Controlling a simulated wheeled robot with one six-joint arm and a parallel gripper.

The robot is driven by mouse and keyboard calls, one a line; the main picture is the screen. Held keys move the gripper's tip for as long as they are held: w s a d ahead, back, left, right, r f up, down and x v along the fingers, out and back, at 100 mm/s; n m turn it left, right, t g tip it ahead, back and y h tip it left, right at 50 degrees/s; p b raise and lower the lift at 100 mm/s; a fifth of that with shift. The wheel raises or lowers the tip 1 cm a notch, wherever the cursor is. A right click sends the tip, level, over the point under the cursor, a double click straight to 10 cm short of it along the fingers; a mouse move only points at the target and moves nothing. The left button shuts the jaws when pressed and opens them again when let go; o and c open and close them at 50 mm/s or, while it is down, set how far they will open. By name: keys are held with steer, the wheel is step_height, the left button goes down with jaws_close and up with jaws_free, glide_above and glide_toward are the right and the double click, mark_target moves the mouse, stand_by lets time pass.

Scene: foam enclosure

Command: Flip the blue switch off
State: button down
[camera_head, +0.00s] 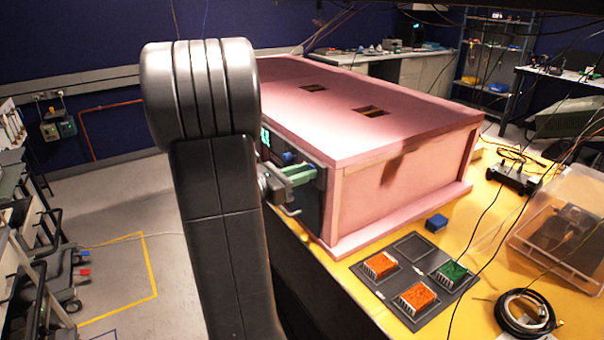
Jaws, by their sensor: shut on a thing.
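The pink foam enclosure (400,125) stands on the yellow table, with a dark panel (311,208) on its left-facing side. A small blue part (288,157), possibly the blue switch, shows on that panel beside a lit green display (265,140). I cannot tell its position. My gripper (306,173), with green fingers, reaches from behind my arm to the panel's upper right, just right of and below the blue part in the picture. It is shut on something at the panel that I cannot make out. My dark arm hides the panel's left part.
A grey bent handle (291,206) sits below the fingers.

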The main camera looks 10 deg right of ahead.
steer(key=shift+a+f+t+h+b, duration=0.1)
steer(key=shift+f+t+h+b, duration=0.2)
steer(key=shift+h+b, duration=0.85)
steer(key=shift+f+t+h+b, duration=0.15)
steer(key=shift+t+h+b, duration=0.25)
steer(key=shift+b, duration=1.45)
steer(key=c, duration=1.2)
jaws_free()
steer(key=shift+c, duration=0.2)
steer(key=shift+a, duration=0.1)
steer(key=b+v, duration=0.2)
steer(key=v, duration=1.1)
steer(key=shift+a, duration=0.35)
steer(key=p+x, duration=0.2)
steer(key=x, duration=1.1)
steer(key=shift+d, duration=0.45)
